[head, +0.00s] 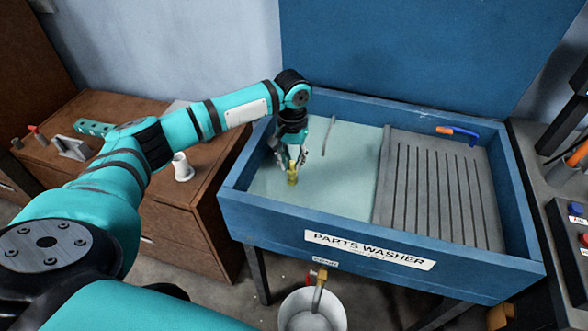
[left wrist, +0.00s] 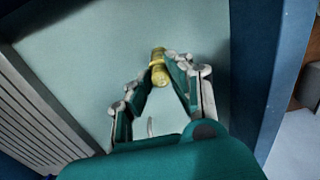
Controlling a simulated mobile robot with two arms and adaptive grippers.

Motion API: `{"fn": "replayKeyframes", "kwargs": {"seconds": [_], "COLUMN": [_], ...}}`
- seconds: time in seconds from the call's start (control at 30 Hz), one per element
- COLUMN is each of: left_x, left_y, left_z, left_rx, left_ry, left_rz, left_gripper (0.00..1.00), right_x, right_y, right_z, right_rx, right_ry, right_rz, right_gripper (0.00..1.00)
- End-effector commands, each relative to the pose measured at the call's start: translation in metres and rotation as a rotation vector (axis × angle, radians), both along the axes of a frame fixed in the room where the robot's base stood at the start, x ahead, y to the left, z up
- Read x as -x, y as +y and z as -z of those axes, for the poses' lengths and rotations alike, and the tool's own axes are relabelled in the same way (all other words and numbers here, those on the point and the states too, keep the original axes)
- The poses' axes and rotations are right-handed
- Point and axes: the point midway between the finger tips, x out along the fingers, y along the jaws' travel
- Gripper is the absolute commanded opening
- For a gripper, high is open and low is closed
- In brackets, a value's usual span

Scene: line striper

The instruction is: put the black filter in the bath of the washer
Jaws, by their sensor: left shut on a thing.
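My left gripper (head: 291,160) points down over the left part of the parts washer (head: 235,205), above its pale green bath (head: 340,195). It is shut on a small brass-yellow cylindrical fitting (head: 292,175). In the left wrist view, the fingertips (left wrist: 167,70) close around this fitting (left wrist: 159,68), with the bath (left wrist: 90,50) behind it. I cannot tell whether the fitting touches the bath's surface. I cannot make out a black filter in either view. My right gripper is not in view.
A grey slatted drainboard (head: 440,190) fills the washer's right side, with a blue-and-orange tool (head: 458,133) at its back. A thin grey rod (head: 329,133) stands in the bath. A white bucket (head: 312,312) is below. A brown cabinet (head: 185,215) stands left.

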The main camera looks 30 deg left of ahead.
Motion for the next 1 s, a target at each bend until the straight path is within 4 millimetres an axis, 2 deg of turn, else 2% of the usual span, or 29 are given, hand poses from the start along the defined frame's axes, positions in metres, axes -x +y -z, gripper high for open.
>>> {"fn": "replayKeyframes", "kwargs": {"seconds": [0.1, 0.23, 0.63, 0.67, 0.8, 0.83, 1.0], "left_x": [0.001, 0.001, 0.001, 0.001, 0.001, 0.001, 0.001], "left_y": [-0.001, 0.0, -0.001, 0.0, 0.0, 0.0, 0.0], "left_z": [0.021, 0.036, 0.042, 0.042, 0.042, 0.042, 0.042], "left_rx": [0.0, 0.0, -0.001, -0.001, -0.001, -0.001, -0.001], "left_ry": [0.004, 0.002, 0.001, 0.001, 0.0, 0.001, 0.001], "left_rz": [0.001, 0.002, 0.002, 0.002, 0.002, 0.002, 0.002], "left_gripper": [0.0, 0.0, 0.0, 0.19, 0.38, 0.41, 0.41], "right_x": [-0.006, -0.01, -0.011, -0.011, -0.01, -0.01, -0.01], "right_y": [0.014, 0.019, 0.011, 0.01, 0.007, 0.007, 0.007], "right_z": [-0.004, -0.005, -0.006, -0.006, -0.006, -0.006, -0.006], "right_rx": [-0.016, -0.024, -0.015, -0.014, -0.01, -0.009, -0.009], "right_ry": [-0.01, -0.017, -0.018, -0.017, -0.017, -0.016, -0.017], "right_rz": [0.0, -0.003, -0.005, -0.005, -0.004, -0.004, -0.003], "right_gripper": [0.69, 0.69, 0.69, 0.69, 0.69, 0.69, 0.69]}}
